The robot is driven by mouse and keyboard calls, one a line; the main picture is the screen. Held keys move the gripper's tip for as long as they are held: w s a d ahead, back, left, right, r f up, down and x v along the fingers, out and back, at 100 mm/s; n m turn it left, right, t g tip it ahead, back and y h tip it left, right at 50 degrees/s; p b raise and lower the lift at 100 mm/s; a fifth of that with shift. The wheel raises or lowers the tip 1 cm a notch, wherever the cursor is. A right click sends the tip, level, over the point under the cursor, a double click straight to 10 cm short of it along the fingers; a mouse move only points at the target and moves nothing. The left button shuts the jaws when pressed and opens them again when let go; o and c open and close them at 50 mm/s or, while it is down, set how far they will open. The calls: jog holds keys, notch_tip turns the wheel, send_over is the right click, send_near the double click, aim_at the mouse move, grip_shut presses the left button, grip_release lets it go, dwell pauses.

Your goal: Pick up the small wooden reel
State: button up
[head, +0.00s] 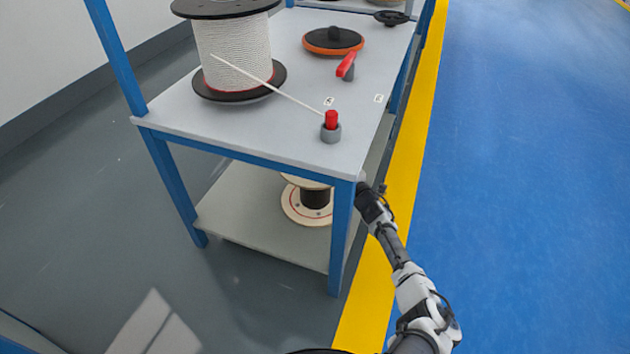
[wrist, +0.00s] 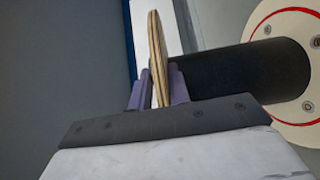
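The small wooden reel (head: 295,207) is on the lower shelf of the blue-framed table, upright, with pale flanges and a black core. The tabletop and front leg hide part of it. In the wrist view, one flange (wrist: 157,50) is seen edge-on between the purple fingers of my gripper (wrist: 160,92). The fingers lie close on both sides of it and look shut on the rim. The black core and the other flange, with a red ring, show to the right. In the head view my arm reaches in past the right front leg, and the fingertips are hidden.
The blue table leg (head: 341,240) stands close to my arm. The tabletop (head: 230,125) overhangs the reel. On it are a large white cable spool (head: 235,50), a red-topped grey piece (head: 331,128) and an orange-rimmed disc (head: 333,40). The blue floor to the right is clear.

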jog(key=shift+f, duration=0.25)
grip_shut()
